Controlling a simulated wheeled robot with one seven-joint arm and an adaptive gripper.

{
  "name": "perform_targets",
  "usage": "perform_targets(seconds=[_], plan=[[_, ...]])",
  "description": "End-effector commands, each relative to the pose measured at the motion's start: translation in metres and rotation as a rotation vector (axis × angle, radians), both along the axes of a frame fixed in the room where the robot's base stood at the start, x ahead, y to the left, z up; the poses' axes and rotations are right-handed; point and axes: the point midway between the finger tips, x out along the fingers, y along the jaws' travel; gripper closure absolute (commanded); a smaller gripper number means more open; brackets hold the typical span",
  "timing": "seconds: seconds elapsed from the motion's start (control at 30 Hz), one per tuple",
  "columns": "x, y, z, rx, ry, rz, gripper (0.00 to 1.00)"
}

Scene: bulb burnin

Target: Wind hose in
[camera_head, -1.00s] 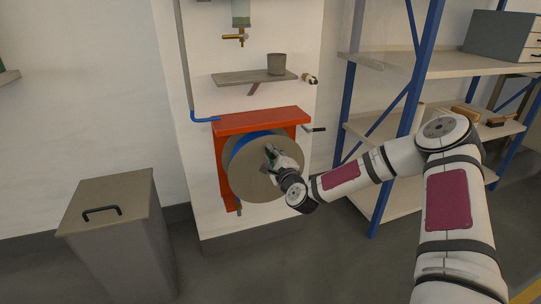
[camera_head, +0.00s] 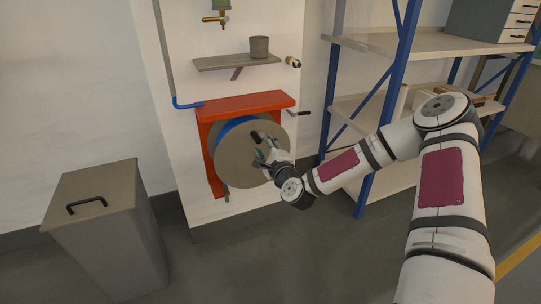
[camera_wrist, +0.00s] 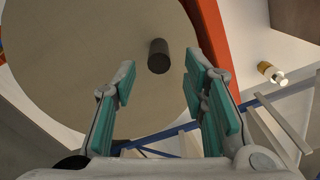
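The hose reel is a red wall bracket (camera_head: 245,102) with a large round grey-brown disc (camera_head: 228,160) facing me. Blue hose (camera_head: 237,122) shows behind the disc's upper edge. A dark cylindrical knob (camera_wrist: 159,56) stands out from the disc (camera_wrist: 80,65) in the wrist view. My gripper (camera_head: 264,153) is in front of the disc's right part. In the wrist view my gripper (camera_wrist: 160,78) is open, its teal-padded fingers apart, with the knob between and beyond the tips. I cannot see contact with the knob. The hose's free end is not visible.
A small black handle (camera_head: 299,112) sticks out right of the bracket. A wall shelf (camera_head: 235,62) holds a grey cup (camera_head: 259,46), with a tap (camera_head: 217,19) above. A lidded bin (camera_head: 105,225) stands left. Blue-framed shelving (camera_head: 405,75) is close on the right.

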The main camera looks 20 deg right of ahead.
Motion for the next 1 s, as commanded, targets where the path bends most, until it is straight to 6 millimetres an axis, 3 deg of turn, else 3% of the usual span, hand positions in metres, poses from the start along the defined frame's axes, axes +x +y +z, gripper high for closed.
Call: perform_targets(seconds=[0.2, 0.4, 1.0], plan=[[-0.043, -0.001, 0.000, 0.002, 0.002, -0.001, 0.60], [-0.065, -0.001, 0.000, 0.001, 0.000, -0.002, 0.60], [-0.070, 0.000, 0.000, -0.003, 0.002, 0.001, 0.60]])
